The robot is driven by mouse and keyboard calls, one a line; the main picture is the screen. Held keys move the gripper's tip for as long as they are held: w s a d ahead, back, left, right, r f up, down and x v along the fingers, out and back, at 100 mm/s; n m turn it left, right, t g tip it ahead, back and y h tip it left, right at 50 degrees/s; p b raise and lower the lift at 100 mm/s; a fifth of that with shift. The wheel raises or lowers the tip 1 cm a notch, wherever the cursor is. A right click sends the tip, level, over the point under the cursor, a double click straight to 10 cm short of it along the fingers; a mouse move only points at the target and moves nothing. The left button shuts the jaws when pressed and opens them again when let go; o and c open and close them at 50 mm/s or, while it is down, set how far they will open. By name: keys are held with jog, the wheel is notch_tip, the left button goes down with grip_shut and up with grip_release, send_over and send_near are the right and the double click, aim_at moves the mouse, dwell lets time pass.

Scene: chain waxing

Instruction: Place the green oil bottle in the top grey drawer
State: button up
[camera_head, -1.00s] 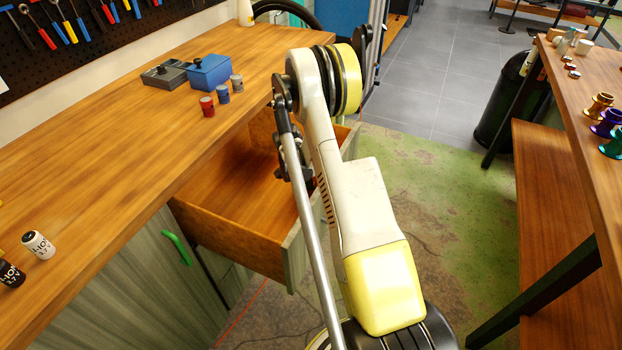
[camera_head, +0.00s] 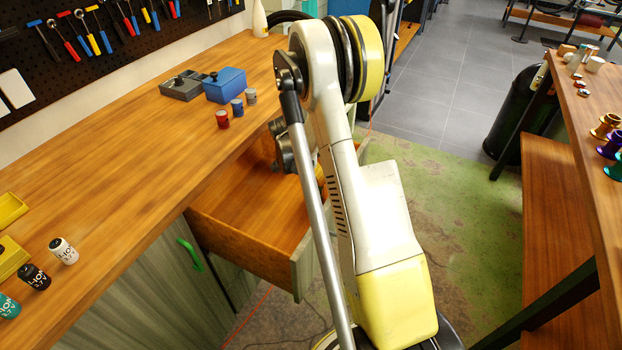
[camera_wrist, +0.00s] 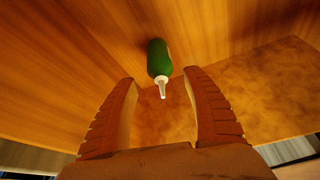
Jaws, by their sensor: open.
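The green oil bottle (camera_wrist: 158,57), with a white nozzle, is on bare wood inside what looks like the drawer in the wrist view. It is just beyond the tips of my gripper (camera_wrist: 160,78), roughly centred between them. The two brown fingers are spread apart with nothing held between them. The open drawer (camera_head: 235,238) has a wooden inside and a grey-green front, and juts out from under the bench in the head view. My arm hides its right part, the gripper and the bottle there.
The wooden bench (camera_head: 130,160) carries a blue box (camera_head: 224,87), a grey box (camera_head: 182,87), several small cans and batteries (camera_head: 63,250). A second wooden table (camera_head: 590,130) stands at the right. Green floor lies open between.

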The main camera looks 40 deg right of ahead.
jog(key=s+a+r+n+t+y, duration=0.3)
jog(key=a+r+n, duration=0.4)
jog(key=a+r, duration=1)
jog(key=s+a+r+n+t, duration=0.1)
jog(key=s+a+r+n, duration=0.3)
jog(key=s+a, duration=0.2)
jog(key=s+a+r+n+t+y, duration=0.1)
jog(key=s+a+r+n+t, duration=0.1)
jog(key=s+a+r+n, duration=0.2)
jog(key=s+a+n, duration=0.1)
jog(key=s+a, duration=0.2)
jog(key=s, duration=0.4)
jog(key=shift+a+n+t+y, duration=0.3)
jog(key=shift+d+r, duration=0.1)
